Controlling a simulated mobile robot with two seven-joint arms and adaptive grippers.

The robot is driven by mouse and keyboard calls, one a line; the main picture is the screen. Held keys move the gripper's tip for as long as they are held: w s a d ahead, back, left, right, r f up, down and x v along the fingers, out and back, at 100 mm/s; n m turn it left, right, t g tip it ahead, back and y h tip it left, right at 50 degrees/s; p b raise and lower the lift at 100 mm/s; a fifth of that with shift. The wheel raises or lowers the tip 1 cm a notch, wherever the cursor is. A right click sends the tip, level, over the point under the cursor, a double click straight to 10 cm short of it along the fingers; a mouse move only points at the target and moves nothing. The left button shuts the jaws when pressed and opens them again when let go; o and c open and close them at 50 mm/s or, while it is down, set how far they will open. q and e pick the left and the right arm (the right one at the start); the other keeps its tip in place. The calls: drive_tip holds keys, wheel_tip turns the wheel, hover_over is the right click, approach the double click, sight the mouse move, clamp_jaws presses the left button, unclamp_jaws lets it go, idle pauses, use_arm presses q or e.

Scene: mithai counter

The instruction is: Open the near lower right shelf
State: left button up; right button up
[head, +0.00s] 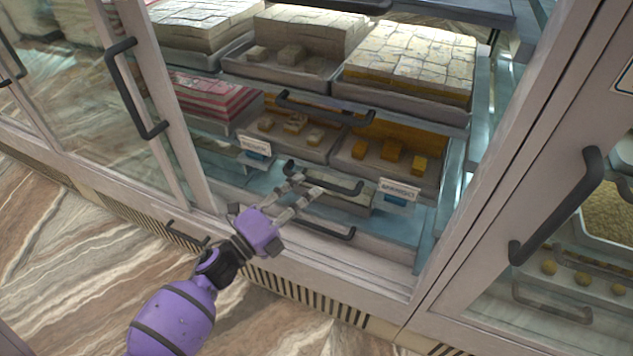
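The open cabinet bay shows stacked shelves with dark bar handles. A lower shelf handle (340,187) runs across the middle of the view, with another shelf handle (325,110) above it and a further handle (320,226) below it. My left gripper (308,186) is purple with two pale fingers. The fingers are spread apart and empty, with their tips by the left part of the lower shelf handle. I cannot tell whether they touch it. My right gripper is not in view.
Trays of sweets (408,65) fill the upper shelves, with orange cubes (392,151) lower down. A small white label (398,188) stands at the right. A glass door with a dark handle (135,90) is at the left, and a door handle (560,205) at the right.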

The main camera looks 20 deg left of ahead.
sight(318, 180)
use_arm(q)
drive_tip(key=x, duration=0.5)
drive_tip(key=shift+f, duration=0.1)
clamp_jaws()
